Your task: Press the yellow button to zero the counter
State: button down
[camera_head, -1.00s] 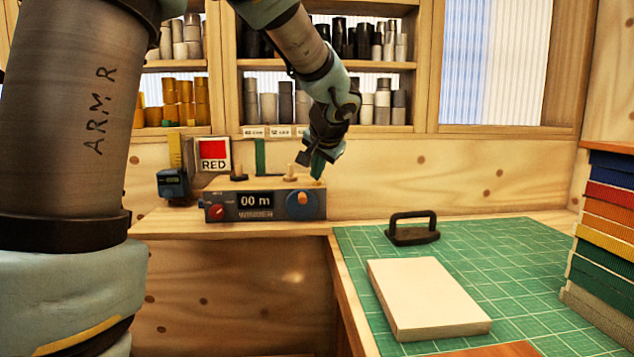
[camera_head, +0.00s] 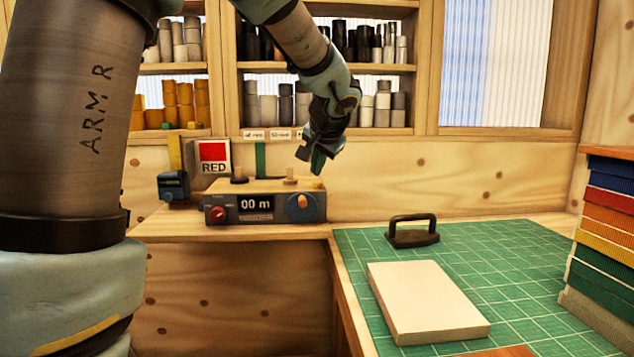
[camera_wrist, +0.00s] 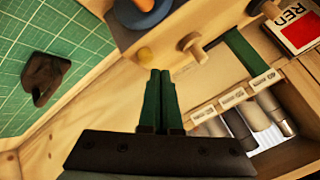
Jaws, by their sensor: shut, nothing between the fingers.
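The winder (camera_head: 265,203) stands on the wooden ledge, and its counter display (camera_head: 255,202) reads "00 m". The yellow button (camera_head: 317,184) is a small knob on the right end of its top; it also shows in the wrist view (camera_wrist: 145,54), just beyond my fingertips. My gripper (camera_head: 317,168) is above the button, with a small gap between them. Its two green fingers (camera_wrist: 160,75) are together and hold nothing. A wooden peg (camera_wrist: 193,46) stands beside the button on the winder's top.
A "RED" sign (camera_head: 214,155) and a small blue device (camera_head: 173,186) stand left of the winder. On the green mat (camera_head: 500,255) are a black-handled weight (camera_head: 412,232) and a pale block (camera_head: 425,300). Shelves of rolls (camera_head: 375,105) are behind my arm.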

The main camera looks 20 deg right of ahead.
notch_tip(320, 180, up, 5)
jog(key=p, duration=0.3)
dwell(0.4)
dwell(0.5)
